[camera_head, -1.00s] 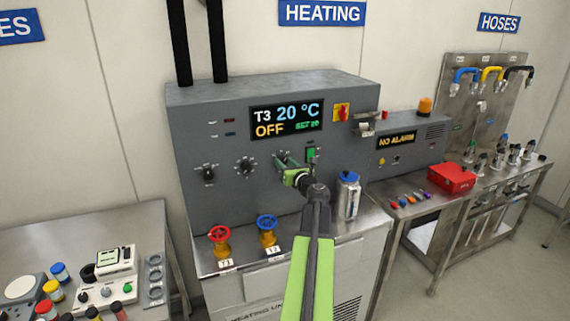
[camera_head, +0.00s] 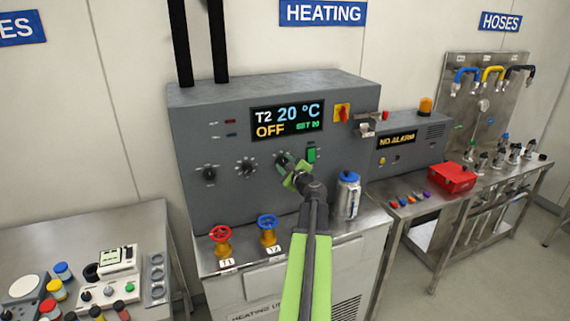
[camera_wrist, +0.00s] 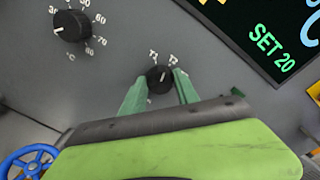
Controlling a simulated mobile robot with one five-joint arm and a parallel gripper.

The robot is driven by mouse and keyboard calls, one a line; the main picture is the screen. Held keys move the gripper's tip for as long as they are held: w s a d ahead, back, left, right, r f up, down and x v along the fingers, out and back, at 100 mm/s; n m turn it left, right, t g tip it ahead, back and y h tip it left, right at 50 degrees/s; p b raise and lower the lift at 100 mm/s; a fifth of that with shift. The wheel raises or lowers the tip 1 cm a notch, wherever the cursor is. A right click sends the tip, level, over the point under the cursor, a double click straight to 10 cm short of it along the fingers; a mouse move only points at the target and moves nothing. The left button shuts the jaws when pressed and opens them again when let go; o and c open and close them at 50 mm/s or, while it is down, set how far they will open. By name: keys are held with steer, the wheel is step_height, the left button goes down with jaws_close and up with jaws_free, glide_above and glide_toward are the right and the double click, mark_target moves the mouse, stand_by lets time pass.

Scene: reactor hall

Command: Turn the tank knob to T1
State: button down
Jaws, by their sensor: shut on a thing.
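The tank knob (camera_wrist: 158,80) is a small round black knob with a light pointer line, on the grey front of the heating unit (camera_head: 225,205). T-labels stand around it, small and partly hidden in the wrist view. My gripper (camera_head: 285,160) is at the knob, right of two other knobs. In the wrist view my gripper's green fingers (camera_wrist: 160,84) are on either side of the knob, shut on it. The display (camera_head: 287,121) reads T2, 20 °C, OFF, SET 20.
A temperature knob (camera_head: 245,166) and another black knob (camera_head: 209,174) are to the left. Below are a red valve (camera_head: 221,236) and a blue valve (camera_head: 268,224). A silver canister (camera_head: 347,198) stands close right of my arm. A green switch (camera_head: 311,154) is just right of my gripper.

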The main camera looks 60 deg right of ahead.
steer(key=n, duration=0.4)
steer(key=shift+a, duration=0.1)
steer(key=shift+f+n+h, duration=0.1)
steer(key=shift+n+h, duration=0.2)
steer(key=shift+n, duration=1.1)
steer(key=c, duration=0.9)
jaws_free()
steer(key=shift+w, duration=0.1)
steer(key=shift+a, duration=0.1)
